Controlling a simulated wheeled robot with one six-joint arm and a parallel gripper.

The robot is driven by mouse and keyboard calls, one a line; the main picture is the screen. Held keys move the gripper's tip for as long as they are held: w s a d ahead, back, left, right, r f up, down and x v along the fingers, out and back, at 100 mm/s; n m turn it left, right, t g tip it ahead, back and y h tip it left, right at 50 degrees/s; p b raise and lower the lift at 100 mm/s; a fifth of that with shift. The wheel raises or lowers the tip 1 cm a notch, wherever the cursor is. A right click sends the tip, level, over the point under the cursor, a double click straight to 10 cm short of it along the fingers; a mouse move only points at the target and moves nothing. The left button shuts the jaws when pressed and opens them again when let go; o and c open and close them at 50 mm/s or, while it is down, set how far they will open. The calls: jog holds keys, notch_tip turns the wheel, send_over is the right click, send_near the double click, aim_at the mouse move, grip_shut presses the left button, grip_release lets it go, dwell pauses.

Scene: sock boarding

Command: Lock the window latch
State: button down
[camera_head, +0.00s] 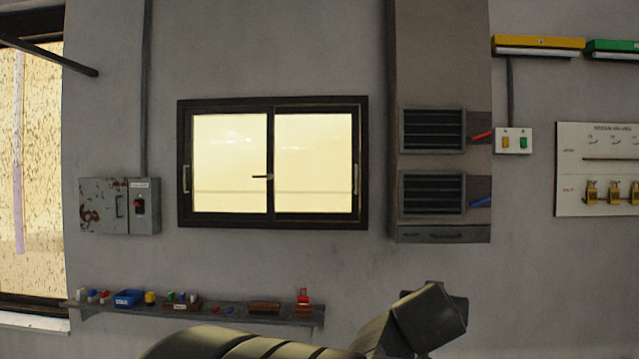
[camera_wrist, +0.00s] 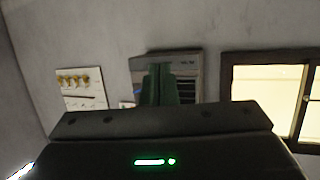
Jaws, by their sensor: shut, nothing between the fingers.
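The closed two-pane sliding window (camera_head: 361,130) has a dark frame and is set in the grey wall. Its latch (camera_head: 263,177) sits on the middle stile, with a short dark lever lying level and pointing left. In the wrist view the window frame (camera_wrist: 226,85) is cut off by the right edge, and the latch is too small to read. My gripper (camera_wrist: 160,72) shows there with its greenish fingers together and empty, in front of the vent unit and apart from the window. My fingertips cannot be made out in the head view.
A shelf (camera_head: 240,308) with small items runs below the window. A grey electrical box (camera_head: 103,205) hangs left of it. A column with two louvred vents (camera_head: 432,130) stands out at the right, beside a switch plate (camera_head: 513,141) and padlock board (camera_head: 600,140).

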jog(key=w+r+n+t+y, duration=0.2)
jog(key=w+r+t+y, duration=0.1)
jog(key=r, duration=0.9)
jog(key=w+r+n+t+y, duration=0.2)
jog(key=r+t, duration=0.3)
jog(key=r, duration=0.8)
jog(key=shift+w+a+r+n+y+b, duration=0.25)
jog(key=shift+w+a+n+y+b, duration=0.15)
jog(key=shift+w+a, duration=0.05)
